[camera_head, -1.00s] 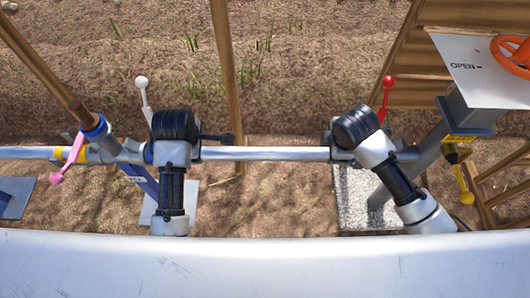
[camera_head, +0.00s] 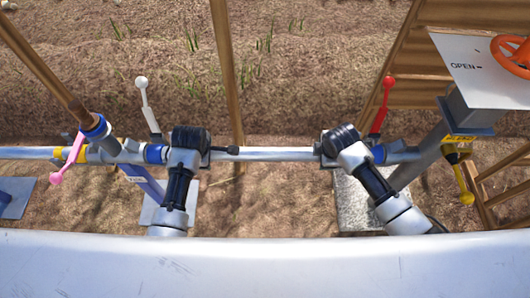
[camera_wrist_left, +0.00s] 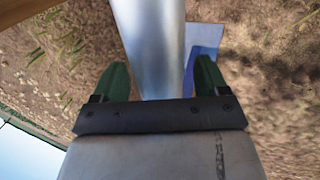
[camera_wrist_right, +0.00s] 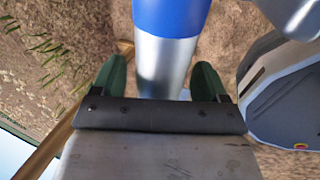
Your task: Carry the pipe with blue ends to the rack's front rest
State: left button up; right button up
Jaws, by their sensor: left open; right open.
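The silver pipe with blue ends (camera_head: 270,154) lies level across the head view. Its left blue end (camera_head: 156,153) and right blue end (camera_head: 378,153) each sit against a grey pipe fitting. My left gripper (camera_head: 188,150) is at the pipe just inside the left blue end. In the left wrist view its open green fingers stand either side of the bare pipe (camera_wrist_left: 155,55). My right gripper (camera_head: 334,150) is just inside the right blue end. In the right wrist view its fingers are open either side of the pipe, with the blue band (camera_wrist_right: 170,14) ahead. I cannot make out the rack's front rest.
A white lever (camera_head: 146,103) and a pink lever (camera_head: 66,160) are at the left fittings. A red lever (camera_head: 381,105) and a yellow lever (camera_head: 463,180) are at the right. An orange wheel (camera_head: 515,52) tops a panel marked OPEN. A wooden post (camera_head: 225,65) stands behind the pipe.

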pick_arm(q)
grip_shut()
pick_arm(e)
grip_shut()
